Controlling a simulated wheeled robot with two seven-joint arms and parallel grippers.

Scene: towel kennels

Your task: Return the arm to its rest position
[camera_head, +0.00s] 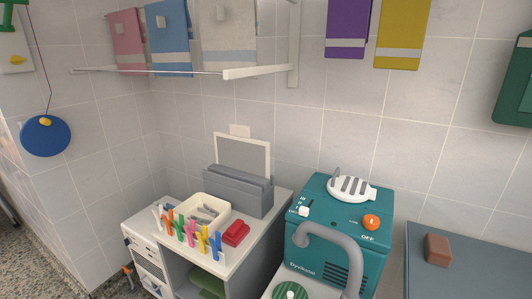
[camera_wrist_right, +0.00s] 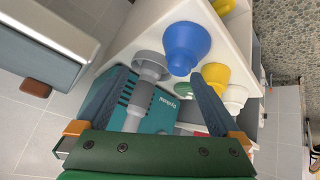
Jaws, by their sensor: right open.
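My right gripper (camera_wrist_right: 160,80) shows in the right wrist view, with its two dark fingers apart and nothing held between them. A grey ribbed pipe or nozzle (camera_wrist_right: 150,64) and the teal machine (camera_wrist_right: 152,122) lie beyond the fingers. The teal machine (camera_head: 330,236) also shows in the head view, with a white slatted vent, an orange knob and a grey bent hose (camera_head: 328,240). Neither gripper shows in the head view, and my left gripper is in neither view.
A brown block (camera_head: 438,250) sits on a grey surface at right. Blue (camera_wrist_right: 186,48) and yellow (camera_wrist_right: 216,77) flared pieces stand beyond my right gripper.

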